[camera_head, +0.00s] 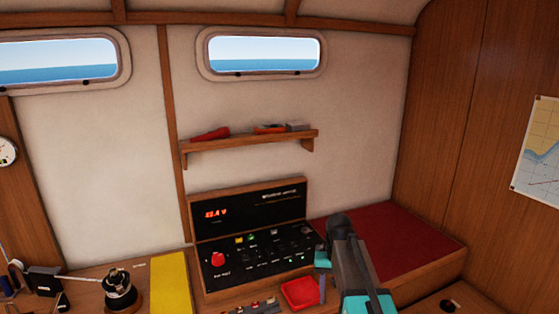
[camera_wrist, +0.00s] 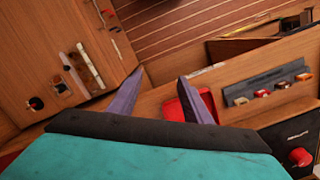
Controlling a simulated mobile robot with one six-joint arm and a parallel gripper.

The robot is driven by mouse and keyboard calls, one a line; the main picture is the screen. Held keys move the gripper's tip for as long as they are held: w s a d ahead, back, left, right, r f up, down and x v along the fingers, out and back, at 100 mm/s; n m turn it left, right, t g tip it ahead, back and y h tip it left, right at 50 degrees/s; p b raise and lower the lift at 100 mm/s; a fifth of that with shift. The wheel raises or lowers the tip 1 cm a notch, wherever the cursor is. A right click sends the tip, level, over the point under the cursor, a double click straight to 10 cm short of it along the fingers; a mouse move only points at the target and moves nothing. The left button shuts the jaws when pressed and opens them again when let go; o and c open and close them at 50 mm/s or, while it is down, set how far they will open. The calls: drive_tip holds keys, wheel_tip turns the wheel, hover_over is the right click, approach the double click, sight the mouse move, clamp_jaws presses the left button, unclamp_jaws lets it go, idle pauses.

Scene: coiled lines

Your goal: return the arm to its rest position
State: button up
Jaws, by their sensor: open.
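My arm (camera_head: 352,262), dark grey with teal parts, rises at the lower right of the head view, in front of the red cushion and to the right of the control panel. In the wrist view my gripper (camera_wrist: 161,73) has its two purple fingers spread apart with nothing between them. A red tray (camera_head: 299,293) lies just left of my arm in the head view. In the wrist view the red tray (camera_wrist: 188,103) shows partly behind the right finger. Part of my gripper is hidden in the head view.
The control panel (camera_head: 252,240) with a red knob stands against the wall. A yellow block (camera_head: 170,284) and a dark winch (camera_head: 119,291) are left of it. A red-topped bench (camera_head: 400,247) is at right. A shelf (camera_head: 250,145) juts above. Open space shows above the panel.

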drive_tip(key=s+f+g+b, duration=0.1)
drive_tip(key=s+f+b, duration=0.1)
drive_tip(key=s+f, duration=0.6)
drive_tip(key=s+f+g+b, duration=0.2)
drive_tip(key=s+f, duration=0.1)
drive_tip(key=f, duration=0.9)
drive_tip(key=s+f+g+b, duration=0.1)
drive_tip(key=s+f+b, duration=0.1)
drive_tip(key=s+f, duration=0.65)
drive_tip(key=s+f+n+b, duration=0.1)
drive_tip(key=s+f+b, duration=0.3)
drive_tip(key=s+f, duration=1.4)
drive_tip(key=shift+s+f+n+g+b, duration=0.3)
drive_tip(key=shift+s+f, duration=0.05)
drive_tip(key=shift+f, duration=1.65)
drive_tip(key=shift+d, duration=0.1)
